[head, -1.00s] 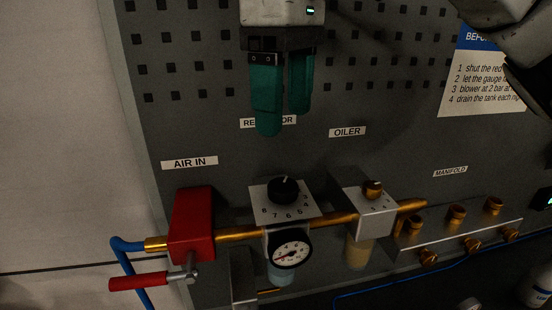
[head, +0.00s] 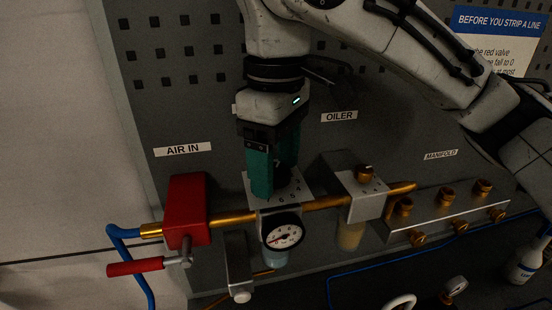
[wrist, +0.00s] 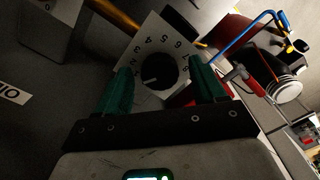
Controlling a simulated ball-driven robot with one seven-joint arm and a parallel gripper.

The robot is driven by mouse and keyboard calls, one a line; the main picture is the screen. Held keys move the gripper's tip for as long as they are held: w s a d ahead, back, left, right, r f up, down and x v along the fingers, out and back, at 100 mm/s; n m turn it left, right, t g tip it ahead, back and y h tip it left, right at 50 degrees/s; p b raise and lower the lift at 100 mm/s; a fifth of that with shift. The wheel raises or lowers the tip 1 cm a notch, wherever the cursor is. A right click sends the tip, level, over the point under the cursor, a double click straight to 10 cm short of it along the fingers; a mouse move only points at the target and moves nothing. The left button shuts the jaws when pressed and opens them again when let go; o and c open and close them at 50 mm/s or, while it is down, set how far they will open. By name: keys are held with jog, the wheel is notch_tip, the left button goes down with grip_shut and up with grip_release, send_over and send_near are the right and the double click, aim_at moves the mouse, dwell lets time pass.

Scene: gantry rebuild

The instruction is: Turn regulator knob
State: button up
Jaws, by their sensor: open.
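The regulator knob (wrist: 158,72) is a round black knob with a white pointer line, on a pale square plate with numbers (wrist: 150,40). My gripper (wrist: 160,82) is open, its two teal fingers on either side of the knob in the wrist view. I cannot tell if they touch it. In the head view my gripper (head: 272,190) points down over the regulator's number plate (head: 300,186) and hides most of the knob. The white-faced gauge (head: 283,233) sits on the regulator front just below.
Left of the regulator stand a red valve block (head: 186,212) and its red-handled lever (head: 135,267). Right are the oiler block (head: 362,192) and the manifold (head: 450,212) with several brass fittings. A brass pipe (head: 232,219) joins them. A grey pegboard stands behind.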

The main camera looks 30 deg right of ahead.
jog(key=shift+c, duration=0.3)
jog(key=c, duration=1)
jog(key=shift+r, duration=0.1)
jog(key=shift+n+p, duration=0.55)
jog(key=shift+n, duration=2.35)
jog(key=o, duration=1.1)
jog(key=shift+c, duration=0.2)
